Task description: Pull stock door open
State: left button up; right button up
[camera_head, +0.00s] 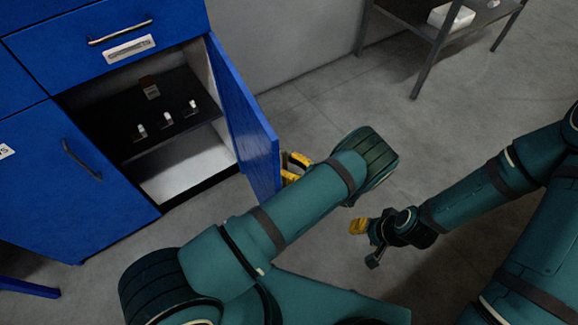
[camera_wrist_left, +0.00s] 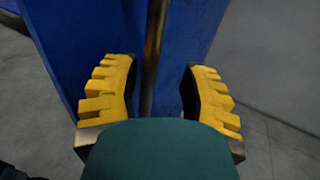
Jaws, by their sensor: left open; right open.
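The blue stock door (camera_head: 243,120) stands swung out from the right side of the cabinet opening, and the shelf inside shows. My left gripper (camera_head: 293,168) is at the door's outer face, partly hidden by the door edge and my arm. In the left wrist view, the door (camera_wrist_left: 85,40) fills the middle, and its vertical bar handle (camera_wrist_left: 155,45) runs between the two yellow fingers of my left gripper (camera_wrist_left: 160,75). The fingers are open, with a gap on each side of the handle. My right gripper (camera_head: 363,242) is open and empty above the floor.
The cabinet shelf (camera_head: 165,115) holds several small items. A closed drawer (camera_head: 110,35) is above, and another closed blue door (camera_head: 65,185) is to the left. A metal table (camera_head: 430,30) stands at the back right. The grey floor (camera_head: 300,105) beyond the door is clear.

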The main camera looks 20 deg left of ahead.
pick_arm(q)
notch_tip(320, 180, up, 10)
dwell(0.5)
jog(key=shift+d, duration=0.1)
jog(key=w+d, duration=0.8)
jog(key=d, duration=0.5)
jog(key=shift+w+d, duration=0.2)
dwell(1.2)
jog(key=shift+f, duration=0.1)
jog(key=shift+d, duration=0.15)
dwell(0.5)
